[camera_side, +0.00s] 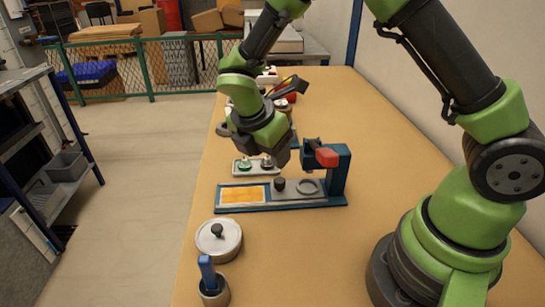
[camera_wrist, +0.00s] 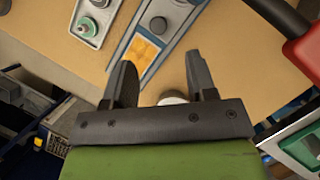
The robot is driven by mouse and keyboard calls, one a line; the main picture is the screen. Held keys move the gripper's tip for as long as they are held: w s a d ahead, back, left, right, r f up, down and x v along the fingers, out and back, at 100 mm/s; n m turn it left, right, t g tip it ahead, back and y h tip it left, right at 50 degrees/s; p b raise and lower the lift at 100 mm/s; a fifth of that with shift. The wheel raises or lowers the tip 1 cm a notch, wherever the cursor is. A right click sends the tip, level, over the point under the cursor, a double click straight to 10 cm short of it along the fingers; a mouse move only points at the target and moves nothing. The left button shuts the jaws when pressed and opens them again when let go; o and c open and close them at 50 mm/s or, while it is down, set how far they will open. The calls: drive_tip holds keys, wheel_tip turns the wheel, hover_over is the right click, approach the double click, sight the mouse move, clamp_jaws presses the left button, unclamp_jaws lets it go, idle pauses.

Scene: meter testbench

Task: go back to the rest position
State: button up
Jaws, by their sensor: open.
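My gripper (camera_wrist: 162,82) is open in the wrist view, with its two dark fingers apart and nothing between them. In the side view my gripper (camera_side: 282,155) hangs over the table behind the testbench. The testbench (camera_side: 262,206) is a blue base with an orange-yellow panel (camera_side: 243,195), a dark knob (camera_side: 279,184), a grey ring (camera_side: 308,186) and an upright with a red part (camera_side: 326,156). The panel (camera_wrist: 143,50) and knob (camera_wrist: 158,24) also show in the wrist view. A small tray (camera_side: 256,168) with a green-based piece (camera_side: 244,165) lies behind the bench, close to my gripper.
A round lidded pot (camera_side: 219,240) and a cup with a blue-handled tool (camera_side: 213,288) stand at the table's front left. Several items crowd the table behind my arm. A wall runs along the right. The table right of the bench is clear up to my base.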

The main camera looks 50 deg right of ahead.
drive_tip(key=s+r+m+t+y, duration=0.3)
drive_tip(key=s+r+m, duration=0.4)
drive_tip(key=r+m, duration=0.5)
drive_tip(key=s+a+r+m+t+y, duration=0.1)
drive_tip(key=s+r+m+t+y, duration=0.2)
drive_tip(key=s+r+m, duration=0.3)
drive_tip(key=shift+s+r+m+t+y, duration=0.35)
drive_tip(key=shift+s+m+t, duration=0.25)
drive_tip(key=shift+s+m, duration=1.55)
